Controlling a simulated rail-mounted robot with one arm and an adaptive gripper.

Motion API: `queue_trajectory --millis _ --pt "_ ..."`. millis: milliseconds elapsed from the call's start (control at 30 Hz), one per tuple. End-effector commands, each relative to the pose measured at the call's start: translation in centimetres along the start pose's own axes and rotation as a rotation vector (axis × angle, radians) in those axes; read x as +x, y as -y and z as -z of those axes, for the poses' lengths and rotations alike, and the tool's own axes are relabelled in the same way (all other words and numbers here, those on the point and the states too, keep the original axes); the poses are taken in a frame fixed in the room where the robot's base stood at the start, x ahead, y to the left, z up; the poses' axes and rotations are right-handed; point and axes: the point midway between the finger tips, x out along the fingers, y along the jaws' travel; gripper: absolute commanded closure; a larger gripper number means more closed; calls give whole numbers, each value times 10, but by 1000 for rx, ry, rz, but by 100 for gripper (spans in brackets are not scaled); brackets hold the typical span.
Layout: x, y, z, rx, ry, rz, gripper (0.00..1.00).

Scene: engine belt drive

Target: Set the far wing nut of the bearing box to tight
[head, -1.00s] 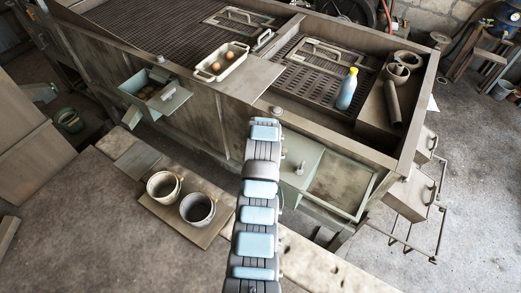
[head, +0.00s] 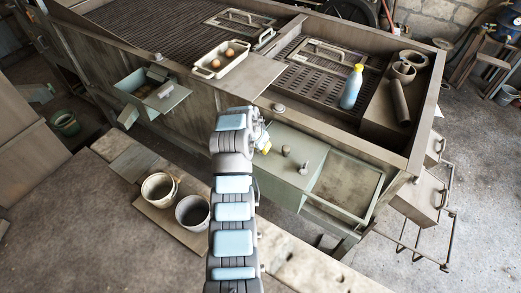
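A pale green box with a flat lid (head: 279,178), which looks like the bearing box, is mounted on the near side of the long metal bench, right of my arm. Two small grey knobs stand on its lid, apparently the wing nuts: the far one (head: 286,150) and the near one (head: 303,168). Their exact setting is too small to tell. My gripper (head: 265,143) is partly hidden behind my wrist, just left of the far knob and apart from it in the picture. Its fingers are too small to read.
An open tray section (head: 348,188) adjoins the lid on the right. A yellow-capped bottle (head: 351,88) and a white dish with eggs (head: 221,60) stand on the bench. A second open green box (head: 150,92) is at left. Two pots (head: 192,211) stand below.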

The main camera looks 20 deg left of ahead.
Motion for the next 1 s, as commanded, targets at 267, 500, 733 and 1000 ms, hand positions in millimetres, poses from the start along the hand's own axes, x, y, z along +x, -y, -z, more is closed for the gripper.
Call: queue_trajectory --millis 267,500,733,1000 --pt "2 -1 -1 23 1 -11 100" --pt "2 -1 -1 23 2 -11 100" --pt "1 -1 -1 22 2 -10 50" --pt "0 0 0 22 1 -10 50"
